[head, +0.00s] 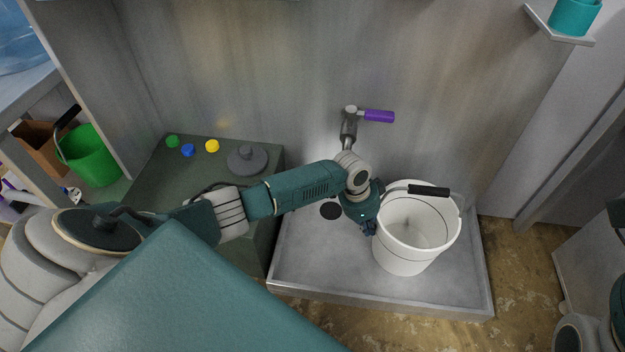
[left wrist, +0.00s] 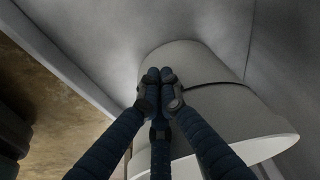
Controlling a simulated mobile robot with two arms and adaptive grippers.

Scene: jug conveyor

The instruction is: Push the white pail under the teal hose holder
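The white pail (head: 408,250) stands upright in a shallow grey basin, its black-gripped handle (head: 428,190) lying across the rim at the back. My left arm reaches over the basin from the left. My left gripper (head: 369,229) points down beside the pail's left wall. In the left wrist view its fingers (left wrist: 160,78) are drawn together with nothing between them, in front of the pail (left wrist: 205,65); I cannot tell whether they touch it. A teal cylinder (head: 575,16) on a pale wall bracket at the top right could be the hose holder; no hose shows. My right gripper is out of view.
The basin (head: 315,285) has a raised rim and a dark drain (head: 331,211). A tap with a purple handle (head: 378,116) is on the back wall. A dark counter (head: 150,185) with coloured knobs and a grey lid (head: 247,158) stands left. A green bucket (head: 92,158) is farther left.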

